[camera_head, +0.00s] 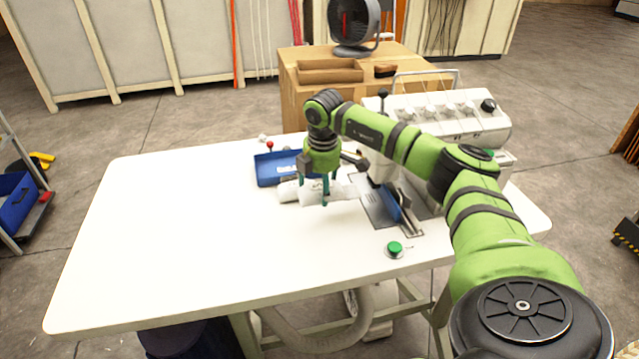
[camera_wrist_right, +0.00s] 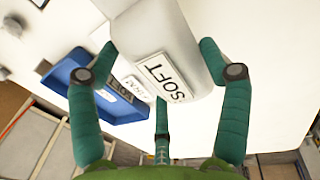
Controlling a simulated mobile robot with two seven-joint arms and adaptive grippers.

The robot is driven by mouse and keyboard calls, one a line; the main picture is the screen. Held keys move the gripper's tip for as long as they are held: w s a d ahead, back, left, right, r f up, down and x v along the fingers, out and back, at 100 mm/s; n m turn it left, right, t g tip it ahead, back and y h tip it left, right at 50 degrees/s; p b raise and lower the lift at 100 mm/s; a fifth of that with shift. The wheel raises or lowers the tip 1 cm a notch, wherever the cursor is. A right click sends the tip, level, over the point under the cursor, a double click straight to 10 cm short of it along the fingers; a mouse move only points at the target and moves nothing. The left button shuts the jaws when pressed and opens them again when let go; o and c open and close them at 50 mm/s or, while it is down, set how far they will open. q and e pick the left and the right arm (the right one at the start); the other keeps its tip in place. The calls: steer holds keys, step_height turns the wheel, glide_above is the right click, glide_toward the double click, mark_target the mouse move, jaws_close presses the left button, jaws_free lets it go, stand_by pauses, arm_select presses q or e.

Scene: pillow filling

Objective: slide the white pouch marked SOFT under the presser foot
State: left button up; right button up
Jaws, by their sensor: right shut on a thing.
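The white pouch marked SOFT (camera_wrist_right: 170,62) is between the teal fingers of my right gripper (camera_wrist_right: 160,75) in the right wrist view, its label facing the camera. In the head view my right gripper (camera_head: 326,188) points down at the white pouch (camera_head: 312,194), and its fingers are shut on it. I cannot tell whether the pouch touches the table. The sewing machine (camera_head: 436,118) stands to the right, with its metal bed plate (camera_head: 378,207) just right of the pouch. The presser foot is hidden behind my right arm. My left gripper is not in view.
A blue tray (camera_head: 266,170) lies behind the pouch, also in the right wrist view (camera_wrist_right: 78,72). Another white labelled item (camera_wrist_right: 133,88) shows beside the SOFT pouch. A green button (camera_head: 395,248) sits near the table's front edge. The white table's left half (camera_head: 170,230) is clear.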

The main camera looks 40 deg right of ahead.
mark_target(346, 190)
steer(key=shift+f+b, duration=1.9)
steer(key=shift+f, duration=0.7)
steer(key=shift+s+d+r, duration=0.15)
steer(key=shift+d+r, duration=0.05)
steer(key=shift+d, duration=0.2)
steer(key=shift+s+d, duration=0.45)
steer(key=shift+d, duration=0.35)
steer(key=shift+s+d, duration=0.5)
steer(key=shift+d, duration=0.35)
steer(key=shift+s+d, duration=0.45)
steer(key=shift+d, duration=0.35)
steer(key=shift+f+p, duration=0.25)
steer(key=shift+p, duration=0.1)
steer(key=o, duration=0.9)
steer(key=shift+o, duration=0.2)
